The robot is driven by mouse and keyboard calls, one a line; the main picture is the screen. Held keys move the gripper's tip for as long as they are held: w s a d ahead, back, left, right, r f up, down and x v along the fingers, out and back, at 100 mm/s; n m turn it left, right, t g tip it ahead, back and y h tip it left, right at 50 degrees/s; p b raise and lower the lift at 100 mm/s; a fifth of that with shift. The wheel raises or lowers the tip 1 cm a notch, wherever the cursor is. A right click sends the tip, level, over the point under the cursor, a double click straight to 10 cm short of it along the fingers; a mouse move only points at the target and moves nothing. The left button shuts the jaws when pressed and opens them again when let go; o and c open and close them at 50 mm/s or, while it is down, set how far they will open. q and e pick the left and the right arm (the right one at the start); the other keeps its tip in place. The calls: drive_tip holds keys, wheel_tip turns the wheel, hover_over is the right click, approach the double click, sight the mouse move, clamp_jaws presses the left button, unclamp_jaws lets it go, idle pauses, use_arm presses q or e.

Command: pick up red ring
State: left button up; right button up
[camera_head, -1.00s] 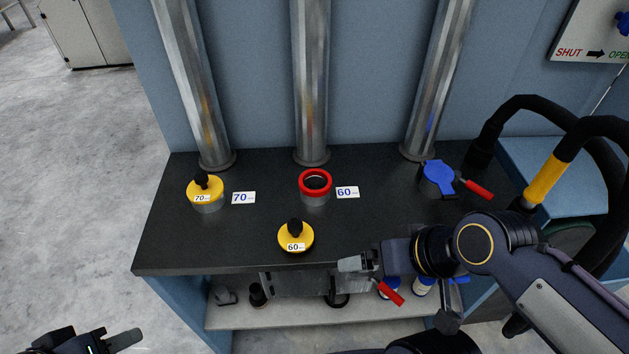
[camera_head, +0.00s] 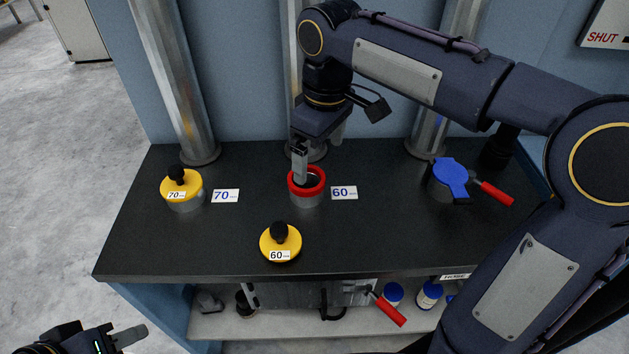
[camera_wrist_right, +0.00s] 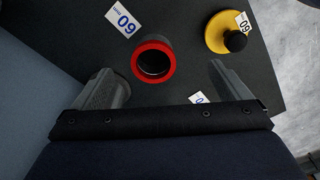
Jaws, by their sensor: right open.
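The red ring (camera_head: 307,187) sits on top of a short grey pipe stub (camera_head: 307,200) in the middle of the dark bench. In the right wrist view the red ring (camera_wrist_right: 153,61) lies between the two finger lines, a little beyond the fingertips. My right gripper (camera_head: 300,165) points down over the ring from behind, open and empty. In the right wrist view its jaws (camera_wrist_right: 168,85) stand wide apart on either side. In the head view a fingertip overlaps the ring's rear edge; I cannot tell whether they touch. My left gripper (camera_head: 118,338) is low at the left, clear of the bench; its jaw gap is unclear.
A yellow 60 cap (camera_head: 281,243) lies in front of the ring. A yellow 70 cap (camera_head: 182,187) is on a stub at the left. A blue cap with a red handle (camera_head: 449,177) stands right. Metal pipes rise behind. A shelf with bottles (camera_head: 392,294) lies below.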

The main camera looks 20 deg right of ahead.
drive_tip(key=shift+n+g+h, duration=0.3)
drive_tip(key=shift+n, duration=0.3)
drive_tip(key=w+f, duration=0.1)
drive_tip(key=f, duration=0.2)
drive_tip(key=w+a+f+b, duration=0.1)
drive_tip(key=f, duration=0.2)
drive_tip(key=w+f+b, duration=0.1)
drive_tip(key=w+f, duration=0.1)
drive_tip(key=f, duration=0.1)
drive_tip(key=shift+a, duration=0.2)
drive_tip(key=shift+r, duration=0.1)
drive_tip(key=c, duration=1.1)
drive_tip(key=shift+o, duration=0.2)
drive_tip(key=shift+r, duration=0.1)
